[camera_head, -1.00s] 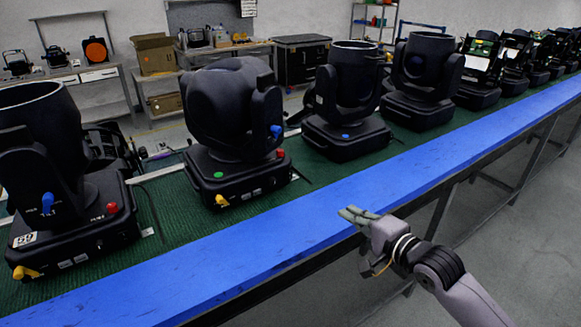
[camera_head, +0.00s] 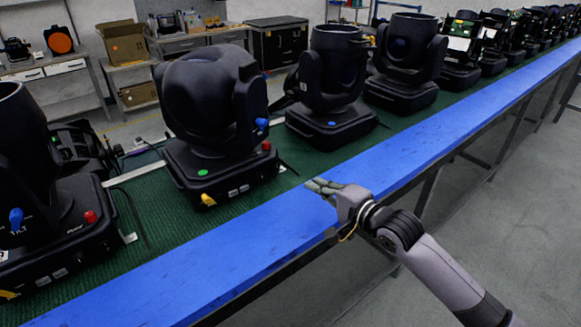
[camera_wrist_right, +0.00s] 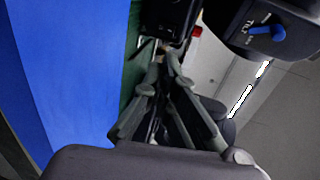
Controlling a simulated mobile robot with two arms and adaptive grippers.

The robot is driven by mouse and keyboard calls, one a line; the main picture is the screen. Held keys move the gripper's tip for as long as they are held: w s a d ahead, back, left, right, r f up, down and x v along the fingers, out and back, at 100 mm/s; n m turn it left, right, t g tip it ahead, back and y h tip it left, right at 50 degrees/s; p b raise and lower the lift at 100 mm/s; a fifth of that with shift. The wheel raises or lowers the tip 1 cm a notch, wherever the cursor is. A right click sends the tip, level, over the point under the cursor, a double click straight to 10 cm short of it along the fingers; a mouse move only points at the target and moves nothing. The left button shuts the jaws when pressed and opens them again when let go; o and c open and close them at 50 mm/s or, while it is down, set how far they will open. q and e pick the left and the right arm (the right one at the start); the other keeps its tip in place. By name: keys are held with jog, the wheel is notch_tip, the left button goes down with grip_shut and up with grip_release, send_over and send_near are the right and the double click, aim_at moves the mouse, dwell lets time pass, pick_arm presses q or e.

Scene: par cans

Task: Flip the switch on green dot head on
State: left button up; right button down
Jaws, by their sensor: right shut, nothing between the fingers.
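The black moving head with the green dot (camera_head: 202,173) on its base stands left of centre in the head view. Its base (camera_head: 230,182) has a yellow knob (camera_head: 208,199) at the front and a red one (camera_head: 266,146) at the right corner. A blue knob (camera_head: 262,124) is on the yoke; a blue knob marked TILT shows in the wrist view (camera_wrist_right: 264,32). My right gripper (camera_head: 314,186) is shut and empty, right of this base and apart from it. Its fingers also show in the wrist view (camera_wrist_right: 166,62). My left gripper is not in view.
A blue strip (camera_head: 240,245) runs along the table's front edge. A head with a blue dot (camera_head: 332,124) stands behind my right gripper. Another head (camera_head: 60,225) with a red knob stands at left. Several more heads line the table to the far right.

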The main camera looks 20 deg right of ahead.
aim_at(281, 163)
jog(key=x, duration=0.3)
jog(key=shift+w+a+r, duration=0.1)
jog(key=shift+w+a, duration=0.05)
jog(key=shift+w, duration=0.2)
jog(key=x, duration=0.1)
jog(key=p+x, duration=0.1)
jog(key=x, duration=0.1)
jog(key=r+x, duration=0.1)
jog(key=x, duration=0.1)
jog(key=shift+w+a+f+p, duration=0.1)
jog(key=shift+w+f+p, duration=0.1)
jog(key=shift+w+p, duration=0.1)
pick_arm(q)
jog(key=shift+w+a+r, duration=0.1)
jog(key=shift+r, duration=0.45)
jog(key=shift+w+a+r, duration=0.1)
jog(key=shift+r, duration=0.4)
pick_arm(e)
jog(key=shift+w+a, duration=0.25)
jog(key=shift+w, duration=0.4)
